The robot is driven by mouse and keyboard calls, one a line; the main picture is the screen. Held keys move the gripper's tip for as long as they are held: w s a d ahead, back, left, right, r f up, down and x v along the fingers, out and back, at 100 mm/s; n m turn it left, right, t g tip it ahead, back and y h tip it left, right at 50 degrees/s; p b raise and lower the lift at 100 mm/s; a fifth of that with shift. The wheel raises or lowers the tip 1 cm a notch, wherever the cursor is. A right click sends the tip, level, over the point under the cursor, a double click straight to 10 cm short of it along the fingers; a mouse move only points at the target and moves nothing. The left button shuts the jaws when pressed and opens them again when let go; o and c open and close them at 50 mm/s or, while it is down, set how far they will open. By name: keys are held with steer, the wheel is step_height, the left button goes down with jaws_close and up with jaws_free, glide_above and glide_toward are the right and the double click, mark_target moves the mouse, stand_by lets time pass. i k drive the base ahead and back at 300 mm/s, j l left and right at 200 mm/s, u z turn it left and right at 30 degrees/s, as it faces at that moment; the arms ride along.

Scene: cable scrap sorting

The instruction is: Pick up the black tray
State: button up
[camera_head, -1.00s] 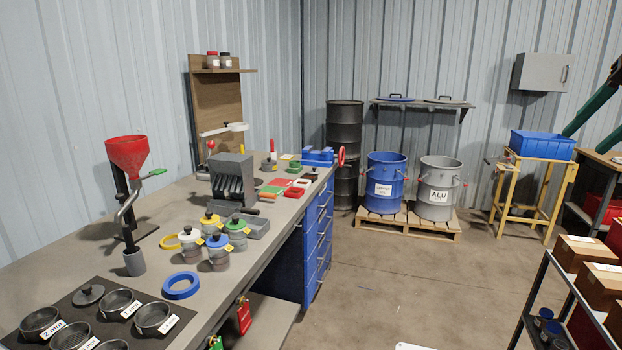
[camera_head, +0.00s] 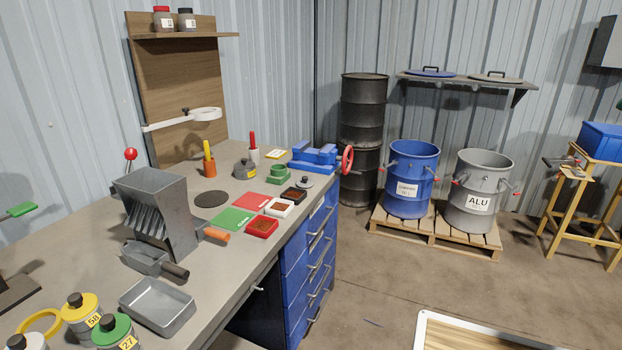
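The black tray (camera_head: 293,194) is a small, shallow square dish with brownish contents. It sits on the grey workbench near its right edge, in front of the blue vise. A white tray (camera_head: 279,209) and a red tray (camera_head: 262,228) with similar contents stand in a row in front of it. A small grey lid-like piece with a dark knob (camera_head: 304,182) lies just behind it. My gripper is not in view, and nothing is seen holding the black tray.
The blue vise (camera_head: 315,157) with a red wheel stands behind. Green and red cards (camera_head: 233,219) lie to the left. A grey slotted box (camera_head: 157,205), scoop and empty metal pan (camera_head: 157,306) stand nearer. Blue drawers (camera_head: 306,262) are below.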

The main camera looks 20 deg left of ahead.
mark_target(297, 196)
steer(key=i+u, duration=0.5)
steer(key=i+l+u, duration=0.3)
steer(key=i+u, duration=0.15)
steer(key=u, duration=0.85)
